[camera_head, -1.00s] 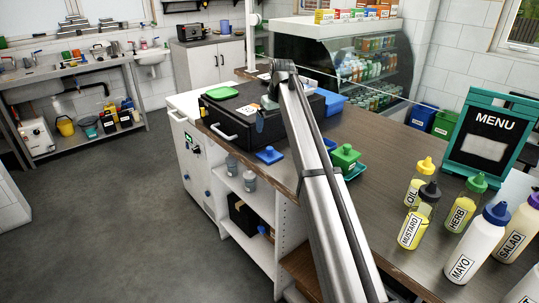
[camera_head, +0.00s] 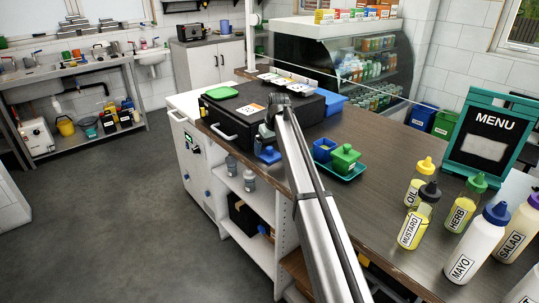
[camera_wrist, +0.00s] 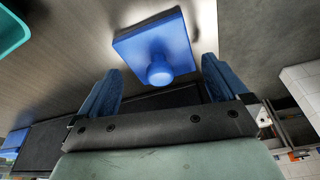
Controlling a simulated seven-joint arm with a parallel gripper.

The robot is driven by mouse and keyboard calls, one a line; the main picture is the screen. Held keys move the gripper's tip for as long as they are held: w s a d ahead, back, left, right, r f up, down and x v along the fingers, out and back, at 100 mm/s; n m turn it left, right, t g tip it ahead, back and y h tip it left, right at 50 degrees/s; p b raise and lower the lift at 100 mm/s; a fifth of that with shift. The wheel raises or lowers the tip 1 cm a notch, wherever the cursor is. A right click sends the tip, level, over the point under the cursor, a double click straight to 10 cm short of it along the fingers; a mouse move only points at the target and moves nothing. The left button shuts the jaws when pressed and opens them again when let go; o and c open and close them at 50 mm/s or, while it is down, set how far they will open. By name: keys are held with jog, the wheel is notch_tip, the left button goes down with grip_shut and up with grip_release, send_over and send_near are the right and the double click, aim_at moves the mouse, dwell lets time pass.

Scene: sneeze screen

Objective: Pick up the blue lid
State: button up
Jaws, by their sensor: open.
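The blue lid (camera_head: 269,157) lies flat on the counter near its left edge, partly hidden by my gripper in the head view. In the wrist view the lid (camera_wrist: 126,47) is a blue square with a round knob facing the camera. My gripper (camera_head: 266,137) is above the lid. Its blue fingers (camera_wrist: 158,78) are open and empty, spread to either side of the knob's line. The knob appears just beyond the fingertips, and no contact shows.
A blue open container (camera_head: 325,149) and a green-lidded one (camera_head: 344,157) stand on a teal tray (camera_head: 355,174) to the right. A black box (camera_head: 226,119) with a handle stands behind the lid. Sauce bottles (camera_head: 412,229) stand at the front right.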

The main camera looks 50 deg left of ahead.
aim_at(271, 147)
jog(key=shift+a+f, duration=0.2)
jog(key=shift+f, duration=0.5)
jog(key=c, duration=0.8)
jog(key=shift+r, duration=0.1)
jog(key=shift+r, duration=0.6)
jog(key=c, duration=0.8)
jog(key=r, duration=0.7)
jog(key=shift+w+d+r, duration=0.15)
jog(key=shift+w+r, duration=0.2)
jog(key=shift+r, duration=0.05)
grip_shut()
jog(key=w+d+r, duration=0.3)
jog(key=w+d, duration=0.4)
jog(key=w+d+r+n, duration=0.1)
jog(key=w+d+r, duration=0.2)
jog(key=w+d, duration=0.3)
jog(key=shift+w+d+r+t, duration=0.25)
jog(key=shift+w+d+t, duration=0.15)
jog(key=shift+d, duration=0.45)
